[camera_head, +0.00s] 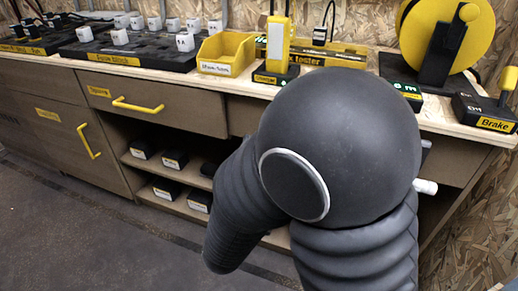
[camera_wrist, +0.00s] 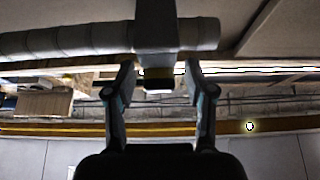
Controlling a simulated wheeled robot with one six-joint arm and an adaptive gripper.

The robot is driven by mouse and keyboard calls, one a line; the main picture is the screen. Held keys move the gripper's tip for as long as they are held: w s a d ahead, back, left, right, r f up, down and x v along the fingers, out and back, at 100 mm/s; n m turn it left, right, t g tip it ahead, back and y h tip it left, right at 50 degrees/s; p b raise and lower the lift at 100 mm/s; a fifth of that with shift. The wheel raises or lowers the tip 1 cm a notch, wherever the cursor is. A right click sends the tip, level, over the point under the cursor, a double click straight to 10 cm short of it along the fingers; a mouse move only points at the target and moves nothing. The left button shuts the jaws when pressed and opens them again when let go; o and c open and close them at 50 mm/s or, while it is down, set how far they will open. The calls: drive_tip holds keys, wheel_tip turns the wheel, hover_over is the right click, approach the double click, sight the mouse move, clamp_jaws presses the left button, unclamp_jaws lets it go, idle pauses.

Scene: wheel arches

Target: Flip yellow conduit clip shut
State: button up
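In the wrist view my gripper (camera_wrist: 161,68) is open, with its two fingers wide apart and nothing held between them. A thick pale pipe (camera_wrist: 70,40) runs across behind the block. In the head view my dark arm fills the right centre and hides my gripper; no conduit clip is identifiable there.
The head view shows a workbench (camera_head: 160,68) with a yellow bin (camera_head: 226,54), a black block of white plugs (camera_head: 125,48), a yellow reel (camera_head: 447,35) and a brake lever box (camera_head: 487,111). Drawers and shelves are below. The floor (camera_head: 90,235) at left is clear.

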drive_tip(key=shift+r, duration=0.15)
wheel_tip(320, 180, up, 10)
drive_tip(key=shift+f, duration=0.1)
idle(0.6)
